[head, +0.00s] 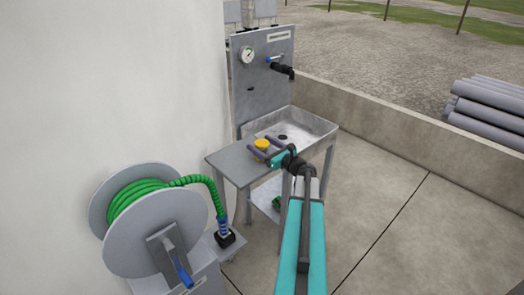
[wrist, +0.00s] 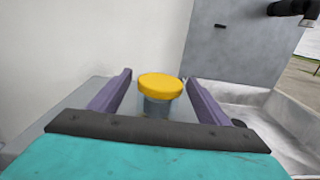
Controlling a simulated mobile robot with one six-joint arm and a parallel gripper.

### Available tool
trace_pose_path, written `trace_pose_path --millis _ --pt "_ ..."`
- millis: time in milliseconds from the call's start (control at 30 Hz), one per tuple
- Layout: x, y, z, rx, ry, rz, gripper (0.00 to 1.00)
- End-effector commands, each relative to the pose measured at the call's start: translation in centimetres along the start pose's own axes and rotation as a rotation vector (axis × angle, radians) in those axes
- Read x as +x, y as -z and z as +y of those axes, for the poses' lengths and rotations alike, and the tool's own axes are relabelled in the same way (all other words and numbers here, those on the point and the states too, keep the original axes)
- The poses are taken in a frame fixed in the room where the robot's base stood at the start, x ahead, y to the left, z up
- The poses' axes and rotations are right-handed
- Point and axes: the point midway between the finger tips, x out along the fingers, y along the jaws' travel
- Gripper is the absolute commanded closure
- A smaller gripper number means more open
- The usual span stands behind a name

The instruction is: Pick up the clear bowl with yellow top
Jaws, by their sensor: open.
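The clear bowl with a yellow top (wrist: 160,88) stands upright on the grey side table, and in the wrist view it sits between the two purple fingers of my gripper (wrist: 158,92). Its lower clear body looks greyish, and its base is hidden behind the dark gripper bar. In the head view the yellow top (head: 262,144) shows near the sink, just beyond the fingers of my gripper (head: 270,149). My gripper is open, with a gap visible on each side of the bowl.
The grey table (head: 232,161) adjoins a metal sink (head: 318,121). Behind it stands a panel (head: 262,85) with a gauge and a black tap (head: 283,71). A green hose reel (head: 150,215) is at the left, beside a pale wall (head: 110,80). Concrete floor at the right is clear.

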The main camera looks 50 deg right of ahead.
Motion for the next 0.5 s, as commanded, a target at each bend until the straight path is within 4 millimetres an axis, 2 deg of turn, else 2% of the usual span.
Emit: trace_pose_path --millis 167,433,500 --pt "0.01 0.0 0.03 0.0 0.0 0.0 0.31" --pt "0.03 0.0 0.06 0.0 -0.001 0.0 0.77" --pt "0.04 -0.04 0.06 0.0 -0.001 -0.001 0.77"
